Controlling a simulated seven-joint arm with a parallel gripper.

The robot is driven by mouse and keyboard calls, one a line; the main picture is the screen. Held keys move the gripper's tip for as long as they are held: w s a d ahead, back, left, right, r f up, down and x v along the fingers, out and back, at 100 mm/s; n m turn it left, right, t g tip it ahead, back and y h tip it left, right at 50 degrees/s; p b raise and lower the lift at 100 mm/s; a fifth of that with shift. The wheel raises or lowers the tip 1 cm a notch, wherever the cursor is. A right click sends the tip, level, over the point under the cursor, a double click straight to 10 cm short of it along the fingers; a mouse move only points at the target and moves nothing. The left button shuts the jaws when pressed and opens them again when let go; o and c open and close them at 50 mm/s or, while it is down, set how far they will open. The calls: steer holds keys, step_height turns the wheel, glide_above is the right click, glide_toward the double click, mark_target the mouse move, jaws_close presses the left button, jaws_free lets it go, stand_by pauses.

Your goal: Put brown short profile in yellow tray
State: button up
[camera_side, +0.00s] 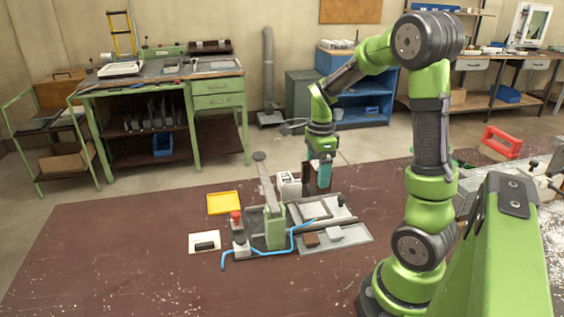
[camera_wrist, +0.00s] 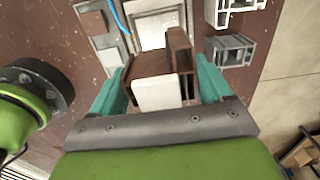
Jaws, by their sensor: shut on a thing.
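My gripper (camera_side: 320,166) is shut on a brown profile (camera_side: 323,177) and holds it in the air above the far part of the bench. In the wrist view the brown profile (camera_wrist: 181,52) sits between the teal fingers (camera_wrist: 160,90), with a stepped shape. A white block-like face shows at its near side; I cannot tell whether it belongs to the profile. The yellow tray (camera_side: 222,203) lies flat on the bench to the left of my gripper and looks empty. It is not in the wrist view.
A green clamp (camera_side: 275,228) with a raised lever stands between my gripper and the yellow tray. White profiles (camera_side: 289,185) stand beside my gripper. A grey tray (camera_side: 355,236) holds small pieces. A white plate (camera_side: 203,235) bears a black piece. A blue hose (camera_side: 291,240) runs across the front.

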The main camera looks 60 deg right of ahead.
step_height(320, 180, up, 12)
glide_above(225, 203)
step_height(225, 203, down, 22)
steer(key=shift+f, duration=0.1)
stand_by(1.2)
steer(key=o, duration=1)
steer(key=shift+f, duration=0.1)
